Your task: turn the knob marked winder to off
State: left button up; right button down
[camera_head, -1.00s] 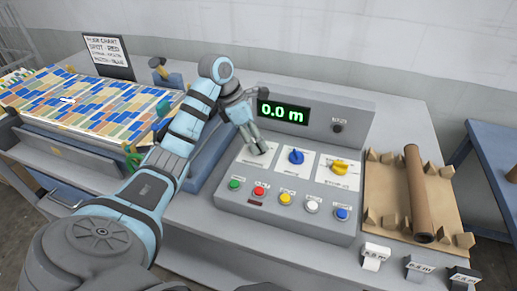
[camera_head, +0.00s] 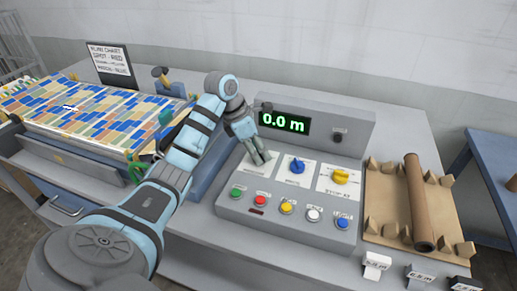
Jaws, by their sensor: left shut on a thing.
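The grey control box (camera_head: 225,208) has three knob plates on its sloped face. My left gripper (camera_head: 260,157) is at the leftmost plate, fingers pointing down, shut on the knob there. The gripper hides that knob almost entirely. A blue knob (camera_head: 297,166) sits on the middle plate and a yellow knob (camera_head: 340,177) on the right plate. The plate print is too small to tell which knob is marked winder. My right gripper is not in view.
A green display (camera_head: 284,122) reads 0.0 m. Several coloured push buttons, including a red one (camera_head: 260,200), line the front below the knobs. A brown roll (camera_head: 418,200) lies on a board at right. A patterned sheet (camera_head: 85,115) lies at left.

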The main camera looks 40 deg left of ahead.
pick_arm(q)
jog(key=n+y+p, duration=0.1)
jog(key=n, duration=0.2)
jog(key=n+t+y+p, duration=0.1)
jog(key=n+p, duration=0.1)
jog(key=shift+d+r+n, duration=0.15)
jog(key=shift+n, duration=0.25)
jog(key=n+y+p, duration=0.1)
jog(key=n+p, duration=0.1)
jog(key=n, duration=0.1)
jog(key=shift+d, duration=0.1)
jog(key=shift+n+y+p, duration=0.6)
jog(key=shift+n, duration=0.8)
jog(key=o, duration=1.1)
